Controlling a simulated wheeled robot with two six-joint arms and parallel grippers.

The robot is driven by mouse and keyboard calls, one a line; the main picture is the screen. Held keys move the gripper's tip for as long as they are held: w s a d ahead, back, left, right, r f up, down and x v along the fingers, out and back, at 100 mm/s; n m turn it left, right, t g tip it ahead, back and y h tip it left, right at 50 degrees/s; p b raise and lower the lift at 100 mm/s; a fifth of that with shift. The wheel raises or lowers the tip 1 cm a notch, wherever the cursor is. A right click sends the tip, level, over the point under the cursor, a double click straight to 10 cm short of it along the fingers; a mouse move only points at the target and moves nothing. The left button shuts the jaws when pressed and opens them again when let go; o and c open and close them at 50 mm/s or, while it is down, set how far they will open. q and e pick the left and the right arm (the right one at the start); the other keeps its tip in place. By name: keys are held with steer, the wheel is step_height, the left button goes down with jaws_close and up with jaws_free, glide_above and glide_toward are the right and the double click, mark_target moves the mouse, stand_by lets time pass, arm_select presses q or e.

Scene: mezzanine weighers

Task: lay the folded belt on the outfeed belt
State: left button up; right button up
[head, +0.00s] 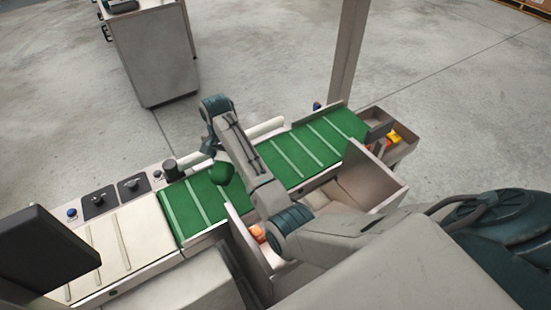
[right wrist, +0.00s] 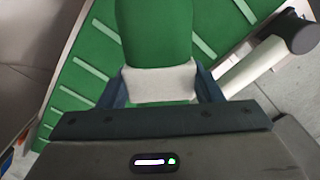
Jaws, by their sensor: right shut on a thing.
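My right gripper (head: 212,150) is shut on the folded belt (head: 222,173), a green bundle. In the right wrist view, the folded belt (right wrist: 155,30) has a pale band (right wrist: 160,84) around it, between the two fingers of the gripper (right wrist: 160,90). The green cleated conveyor (head: 290,160), apparently the outfeed belt, runs below it; its pale cleats also show behind the bundle in the right wrist view (right wrist: 88,75). The bundle appears held above this belt; the exact gap is unclear. My arm hides the belt's middle. My left gripper is out of view.
A cream cleated belt (head: 130,235) adjoins at the left. A black knob-like post (head: 170,170) stands at the far edge. An open metal bin (head: 370,180) lies on the near side. A tray (head: 405,145) with an orange-yellow item sits at the right end. A grey cabinet (head: 150,55) stands behind.

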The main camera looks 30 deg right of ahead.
steer(key=f, duration=0.1)
steer(key=f+p, duration=0.1)
steer(key=shift+s+a+f, duration=0.15)
steer(key=shift+s+f, duration=0.1)
steer(key=shift+f, duration=0.05)
steer(key=f, duration=0.2)
steer(key=shift+w+f, duration=0.2)
steer(key=shift+f, duration=0.1)
step_height(320, 180, down, 4)
steer(key=shift+p, duration=0.6)
steer(key=shift+f, duration=0.3)
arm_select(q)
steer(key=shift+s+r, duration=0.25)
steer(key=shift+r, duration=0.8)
arm_select(e)
steer(key=shift+d, duration=0.2)
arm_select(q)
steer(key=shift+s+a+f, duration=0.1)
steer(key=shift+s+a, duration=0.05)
arm_select(e)
steer(key=shift+f, duration=0.15)
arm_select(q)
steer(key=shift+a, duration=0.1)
arm_select(e)
steer(key=o, duration=1.2)
